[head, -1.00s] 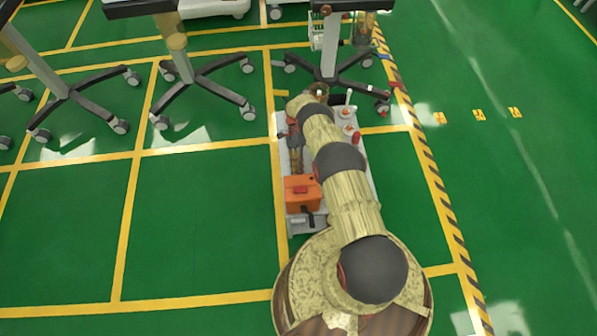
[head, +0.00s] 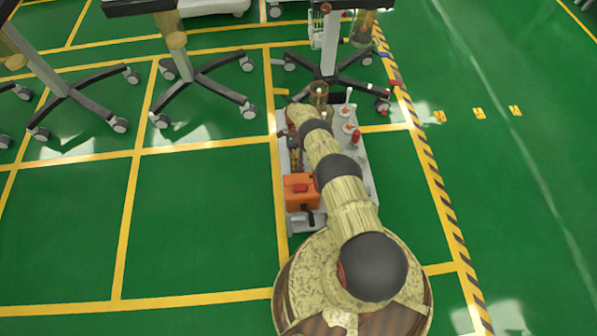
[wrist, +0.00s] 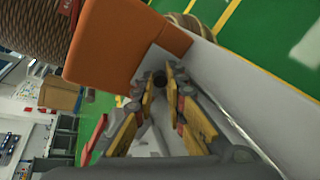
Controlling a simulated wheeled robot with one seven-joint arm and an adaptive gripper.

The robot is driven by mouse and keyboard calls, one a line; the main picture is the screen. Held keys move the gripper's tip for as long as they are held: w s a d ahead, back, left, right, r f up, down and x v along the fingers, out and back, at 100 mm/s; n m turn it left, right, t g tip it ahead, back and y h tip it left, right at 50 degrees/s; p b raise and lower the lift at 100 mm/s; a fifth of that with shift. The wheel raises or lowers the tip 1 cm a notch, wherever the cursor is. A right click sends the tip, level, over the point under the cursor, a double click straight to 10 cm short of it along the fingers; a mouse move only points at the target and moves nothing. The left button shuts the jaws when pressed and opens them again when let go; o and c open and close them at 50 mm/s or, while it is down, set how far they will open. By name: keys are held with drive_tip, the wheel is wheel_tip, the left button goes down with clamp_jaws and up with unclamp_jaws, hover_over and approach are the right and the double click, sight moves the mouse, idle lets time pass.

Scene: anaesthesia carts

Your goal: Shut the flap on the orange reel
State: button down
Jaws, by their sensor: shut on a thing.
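The orange reel (head: 301,191) is a boxy orange body with a red patch on top, on the grey platform in front of my base. It fills the upper left of the wrist view (wrist: 110,45), with a smaller orange block jutting from its right side. My gripper (wrist: 159,84) is beside its lower corner, its fingers closed around a small dark round part (wrist: 159,78). I cannot tell whether this part belongs to the flap. The flap cannot be made out clearly. In the head view my gripper (head: 294,165) is small, just beyond the reel, partly beside my arm.
The grey platform (head: 364,180) carries a red-topped item (head: 356,137) on the right and a glass jar (head: 319,97) at the far end. Wheeled stand legs (head: 330,80) stand behind it.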

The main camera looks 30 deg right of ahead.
drive_tip(key=shift+a, duration=0.1)
drive_tip(key=c, duration=2.1)
unclamp_jaws()
drive_tip(key=shift+w+r, duration=0.1)
drive_tip(key=shift+r, duration=1)
drive_tip(key=r, duration=0.7)
drive_tip(key=shift+s+a+r, duration=0.1)
drive_tip(key=shift+s+r, duration=0.15)
drive_tip(key=shift+s, duration=0.1)
drive_tip(key=shift+w+r, duration=0.1)
drive_tip(key=shift+o, duration=0.5)
drive_tip(key=shift+w, duration=0.1)
